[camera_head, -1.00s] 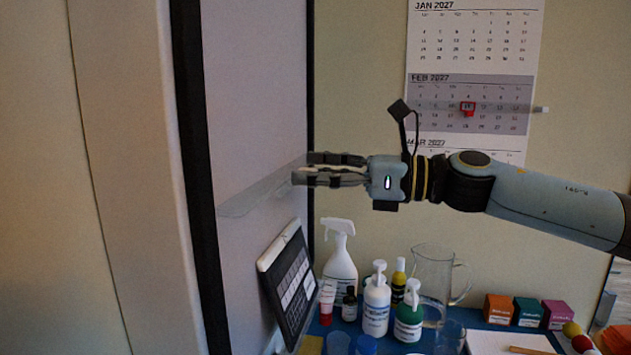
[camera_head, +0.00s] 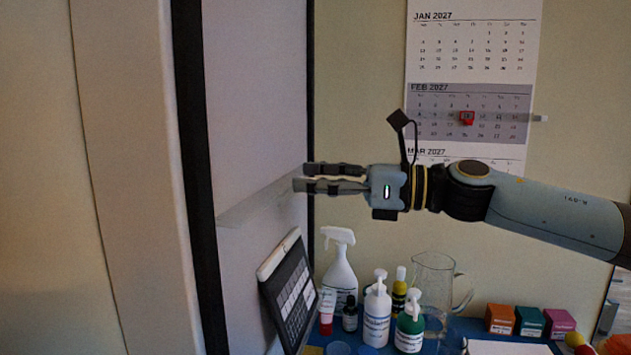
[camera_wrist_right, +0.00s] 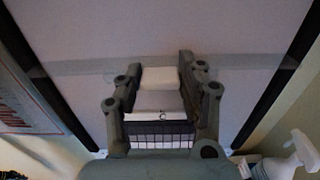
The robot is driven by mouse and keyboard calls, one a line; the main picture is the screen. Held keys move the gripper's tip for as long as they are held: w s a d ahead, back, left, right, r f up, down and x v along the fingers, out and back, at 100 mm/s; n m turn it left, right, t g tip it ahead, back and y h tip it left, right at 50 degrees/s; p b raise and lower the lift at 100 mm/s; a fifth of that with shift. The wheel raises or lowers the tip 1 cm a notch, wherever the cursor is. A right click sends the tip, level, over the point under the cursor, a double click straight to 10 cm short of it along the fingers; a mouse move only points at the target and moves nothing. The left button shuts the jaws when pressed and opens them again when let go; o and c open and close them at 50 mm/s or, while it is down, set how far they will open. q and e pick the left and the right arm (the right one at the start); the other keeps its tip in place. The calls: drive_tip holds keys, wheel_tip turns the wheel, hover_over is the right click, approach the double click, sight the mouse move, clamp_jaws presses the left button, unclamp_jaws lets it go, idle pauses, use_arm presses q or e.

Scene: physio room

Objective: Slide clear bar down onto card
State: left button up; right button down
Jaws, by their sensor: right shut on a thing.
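The clear bar (camera_head: 255,203) is a see-through strip lying level across a pale upright panel. In the right wrist view the clear bar (camera_wrist_right: 78,67) runs across the whole panel, with a white block (camera_wrist_right: 160,78) at its middle. My right gripper (camera_head: 300,179) reaches in from the right and is shut on this block. In the right wrist view the gripper (camera_wrist_right: 180,70) has one finger on each side of it. A white-edged board with a dark grid (camera_head: 290,285), probably the card, is on the panel below the bar, apart from it. My left gripper is not in view.
The pale panel (camera_head: 255,100) has dark side edges. A spray bottle (camera_head: 340,270), pump bottles (camera_head: 377,310) and a glass jug (camera_head: 432,285) stand below my right arm. A wall calendar (camera_head: 470,60) with a red marker hangs behind. The panel between bar and grid board looks clear.

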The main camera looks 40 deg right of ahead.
wheel_tip(320, 180, down, 10)
drive_tip(key=b, duration=0.9)
drive_tip(key=c, duration=0.8)
unclamp_jaws()
wheel_tip(320, 180, up, 10)
